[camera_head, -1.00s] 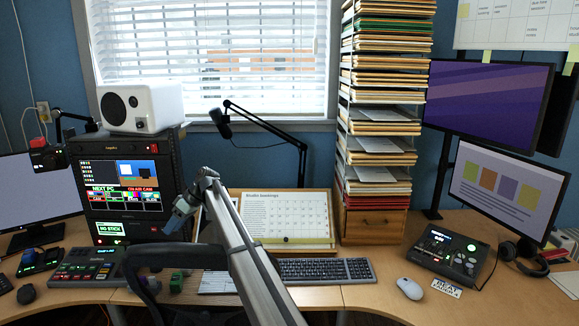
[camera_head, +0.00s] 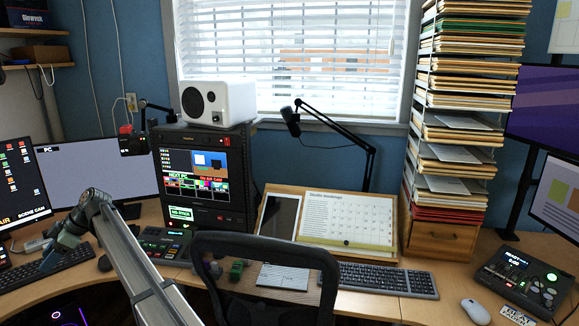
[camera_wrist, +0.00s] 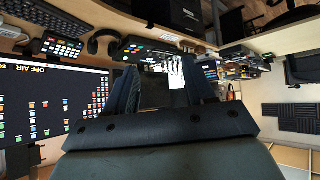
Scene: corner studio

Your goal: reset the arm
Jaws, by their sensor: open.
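My arm reaches up from the bottom of the head view, left of the chair. My gripper (camera_head: 58,248) hangs from its bent end, above the left part of the desk near a black keyboard (camera_head: 45,275). In the wrist view my gripper (camera_wrist: 165,85) shows two dark fingers standing apart, with nothing clearly held between them. The wrist picture is tilted, with desk gear and a screen beyond the fingers.
A black chair back (camera_head: 262,247) stands in front of the desk's middle. Monitors (camera_head: 97,172) stand at the left. A rack with a screen (camera_head: 197,172), a microphone arm (camera_head: 340,130) and a tall paper stack (camera_head: 462,120) stand farther right.

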